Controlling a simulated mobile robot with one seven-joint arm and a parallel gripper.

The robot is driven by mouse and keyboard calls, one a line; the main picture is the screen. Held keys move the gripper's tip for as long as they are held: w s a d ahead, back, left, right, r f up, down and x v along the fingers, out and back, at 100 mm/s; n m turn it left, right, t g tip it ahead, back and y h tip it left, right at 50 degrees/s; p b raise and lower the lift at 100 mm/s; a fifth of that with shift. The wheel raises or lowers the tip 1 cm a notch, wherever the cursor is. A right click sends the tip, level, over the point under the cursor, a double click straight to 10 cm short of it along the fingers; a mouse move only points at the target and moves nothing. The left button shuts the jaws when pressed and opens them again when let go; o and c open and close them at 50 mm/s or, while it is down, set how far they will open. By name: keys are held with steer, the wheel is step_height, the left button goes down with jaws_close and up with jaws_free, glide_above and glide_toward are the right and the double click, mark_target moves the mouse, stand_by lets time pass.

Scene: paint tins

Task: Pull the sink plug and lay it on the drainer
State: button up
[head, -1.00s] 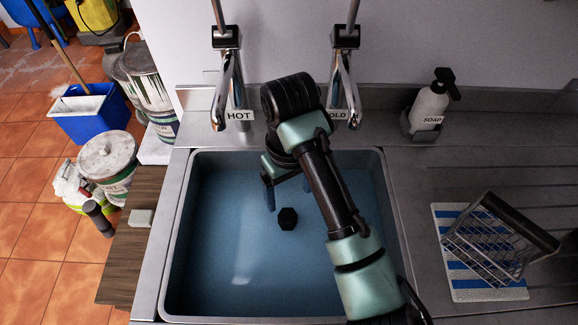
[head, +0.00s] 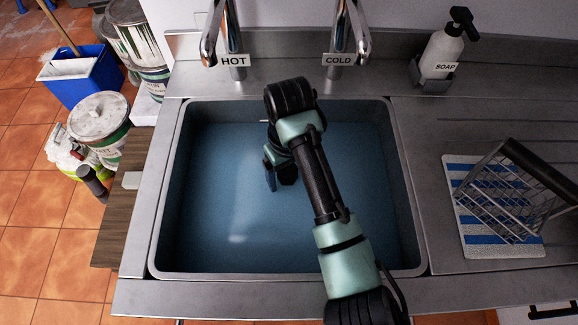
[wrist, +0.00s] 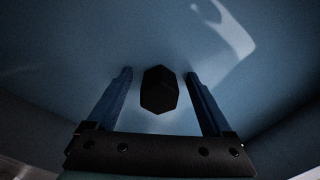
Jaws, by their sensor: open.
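The black six-sided sink plug (head: 287,174) is in the blue-looking sink (head: 225,220), partly hidden behind my arm in the head view. In the wrist view the plug (wrist: 159,89) is whole and lies between my two blue fingers, with a gap on each side. My gripper (wrist: 158,76) is open and empty; in the head view one blue finger (head: 271,180) shows just left of the plug and the other is hidden. I cannot tell how far the fingertips are above the plug. The steel drainer (head: 425,165) is right of the sink.
A wire rack (head: 500,195) with a dark top bar stands on a blue-and-white striped cloth (head: 460,170) on the drainer. A soap bottle (head: 440,55) is at the back right. The hot tap (head: 232,50) and cold tap (head: 340,50) stand behind the sink. The drainer left of the cloth is clear.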

jaws_close()
stand_by(0.8)
